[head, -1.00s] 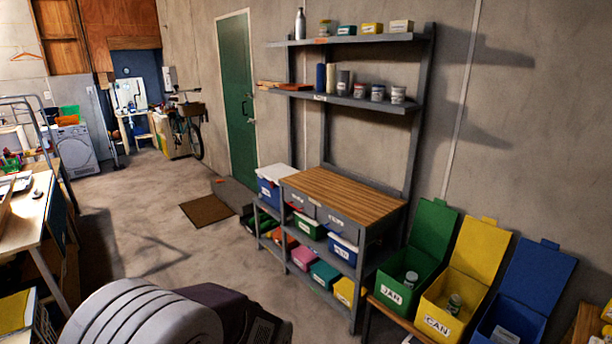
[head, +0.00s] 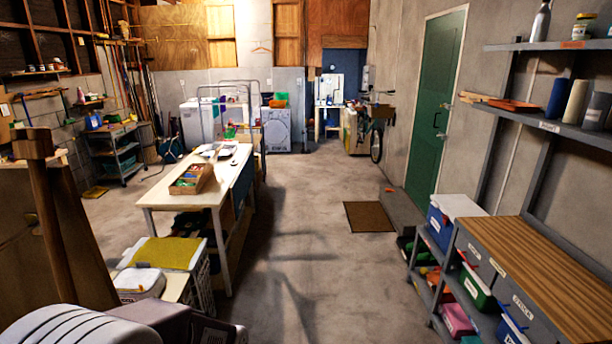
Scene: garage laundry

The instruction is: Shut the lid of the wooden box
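An open wooden box (head: 205,183) sits on the near part of the white-legged table (head: 165,185), left of centre in the head view. It is light brown, and small coloured items show inside it. It is too small and far to tell how its lid stands. Neither of my grippers is in view. A grey rounded part of my own body fills the bottom left corner.
A clear concrete aisle runs ahead, with a brown mat (head: 369,217) on it. A yellow-topped crate (head: 168,253) stands before the table. A tall wooden piece (head: 50,220) rises at near left. A wood-topped shelf unit (head: 540,265) stands at right.

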